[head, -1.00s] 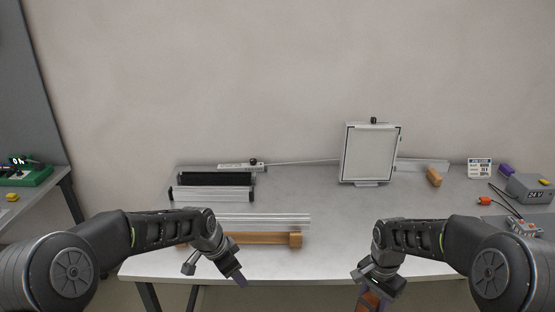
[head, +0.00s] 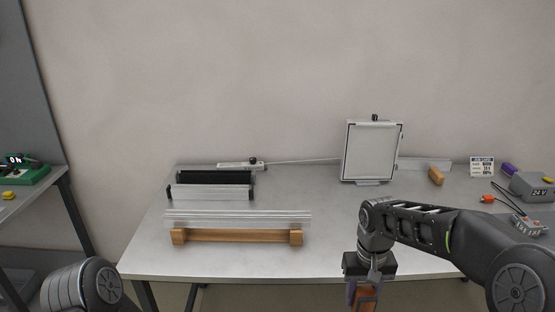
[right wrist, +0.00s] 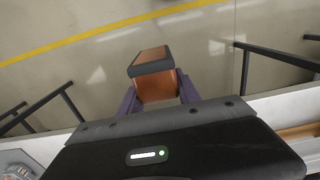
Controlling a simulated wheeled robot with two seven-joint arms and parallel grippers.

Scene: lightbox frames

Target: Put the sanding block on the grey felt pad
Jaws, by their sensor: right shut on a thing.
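The sanding block (head: 364,299), orange-brown with a dark grey face, is held in my right gripper (head: 365,294) at the bottom of the head view, in front of the table's front edge. In the right wrist view the block (right wrist: 153,68) sits between the purple fingers of my right gripper (right wrist: 157,88), above the floor. The right gripper is shut on it. My left gripper is out of view; only part of my left arm shows. I cannot make out a grey felt pad in these frames.
The grey table (head: 330,245) has free room at its front middle. Clear strips on a wooden stand (head: 238,236) lie at left. A framed panel (head: 371,152) stands at the back, with a small wooden block (head: 436,176) beside it. A 24 V box (head: 532,187) is at right.

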